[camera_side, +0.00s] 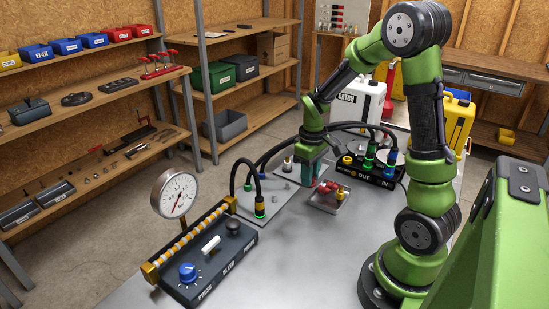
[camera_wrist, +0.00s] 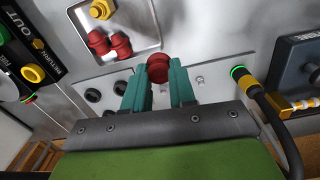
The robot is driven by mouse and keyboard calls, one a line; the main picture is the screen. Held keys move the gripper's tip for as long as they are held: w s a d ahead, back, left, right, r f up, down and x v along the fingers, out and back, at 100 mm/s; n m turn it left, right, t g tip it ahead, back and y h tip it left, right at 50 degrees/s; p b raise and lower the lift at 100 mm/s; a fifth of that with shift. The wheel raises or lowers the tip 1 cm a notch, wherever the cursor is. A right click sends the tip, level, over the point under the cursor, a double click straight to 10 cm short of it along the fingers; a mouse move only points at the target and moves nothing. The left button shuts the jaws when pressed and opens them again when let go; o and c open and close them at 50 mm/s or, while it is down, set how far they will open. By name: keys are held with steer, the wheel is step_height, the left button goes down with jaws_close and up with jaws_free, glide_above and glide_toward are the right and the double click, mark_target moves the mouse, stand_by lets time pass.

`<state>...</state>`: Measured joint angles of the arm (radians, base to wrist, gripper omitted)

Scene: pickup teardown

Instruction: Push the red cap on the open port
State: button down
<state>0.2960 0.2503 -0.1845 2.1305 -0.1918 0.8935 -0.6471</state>
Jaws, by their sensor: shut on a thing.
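My gripper (camera_wrist: 159,78) is shut on a red cap (camera_wrist: 158,66), which sits between the tips of its two teal fingers. In the side view my gripper (camera_side: 309,172) points down over the grey port plate (camera_side: 277,197), and the held cap is not clearly visible there. The plate also shows behind the fingers in the wrist view (camera_wrist: 212,82). Two dark round fittings (camera_wrist: 106,91) are left of the fingers. Whatever lies directly under the held cap is hidden, so I cannot tell whether it is over the open port or touches anything.
A small tray (camera_side: 325,205) with more red caps (camera_wrist: 109,44) is beside the plate. A black hose with a yellow fitting (camera_side: 260,207) stands on the plate. The OUT/IN box (camera_side: 368,172) with hoses is behind right. The gauge and press unit (camera_side: 210,262) is front left.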

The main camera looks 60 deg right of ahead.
steer(key=shift+s+d+r+m, duration=0.1)
steer(key=shift+s+d+m, duration=0.8)
steer(key=shift+d, duration=2.6)
steer(key=shift+s+d+r+m, duration=0.15)
steer(key=shift+d+m, duration=1.4)
steer(key=shift+d, duration=1.9)
steer(key=shift+s+d+r+m, duration=0.1)
steer(key=shift+s+d+m, duration=0.75)
steer(key=shift+d, duration=2.65)
steer(key=shift+w+f+m, duration=0.15)
steer(key=shift+w+m, duration=0.25)
steer(key=shift+f, duration=0.65)
steer(key=shift+f, duration=0.65)
steer(key=c, duration=0.8)
jaws_free()
steer(key=shift+c, duration=0.2)
